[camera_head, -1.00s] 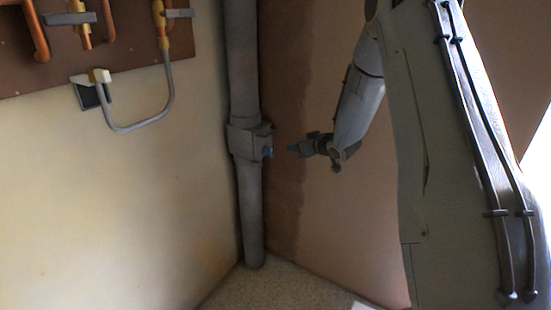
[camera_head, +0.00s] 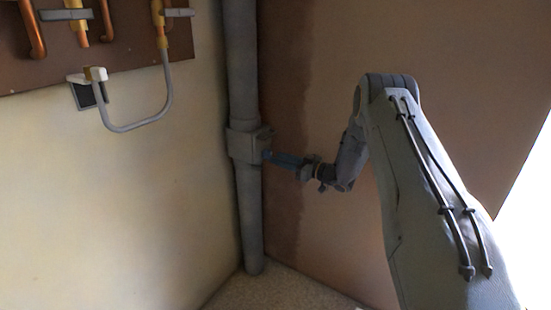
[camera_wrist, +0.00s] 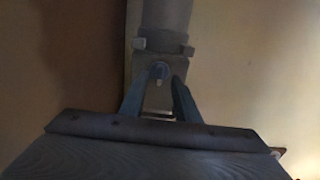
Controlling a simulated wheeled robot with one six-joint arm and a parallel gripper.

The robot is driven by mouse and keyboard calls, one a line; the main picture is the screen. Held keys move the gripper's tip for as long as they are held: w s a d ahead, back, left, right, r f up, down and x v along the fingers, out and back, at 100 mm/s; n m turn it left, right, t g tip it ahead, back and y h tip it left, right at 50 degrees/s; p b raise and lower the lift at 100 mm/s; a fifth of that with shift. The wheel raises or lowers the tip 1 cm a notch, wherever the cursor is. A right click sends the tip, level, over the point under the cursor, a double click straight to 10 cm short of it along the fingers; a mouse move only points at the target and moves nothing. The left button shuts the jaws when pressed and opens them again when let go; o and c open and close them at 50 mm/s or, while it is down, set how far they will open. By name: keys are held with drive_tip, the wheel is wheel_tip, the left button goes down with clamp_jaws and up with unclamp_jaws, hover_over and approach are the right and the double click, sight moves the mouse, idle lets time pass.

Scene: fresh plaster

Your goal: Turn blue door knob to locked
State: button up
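In the head view the knob is mostly hidden by my fingertips. My gripper (camera_head: 272,157) reaches the fitting from the right, with blue fingers pointing left. In the wrist view my gripper (camera_wrist: 163,78) has its two fingers apart, one on each side of the knob near their tips. A small gap seems to show at the right finger; whether either finger touches is hard to tell.
The grey pipe (camera_head: 249,215) runs down to the floor between a cream wall (camera_head: 120,210) and a brown wall (camera_head: 330,60). A brown board (camera_head: 120,45) with copper pipes hangs upper left, with a grey hose (camera_head: 125,129) looping below it. Space around the fitting is otherwise clear.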

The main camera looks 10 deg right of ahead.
sight(268, 154)
drive_tip(key=shift+x, duration=1.3)
clamp_jaws()
drive_tip(key=shift+m, duration=0.4)
drive_tip(key=m+b, duration=0.1)
drive_tip(key=m, duration=1.6)
drive_tip(key=shift+r, duration=0.15)
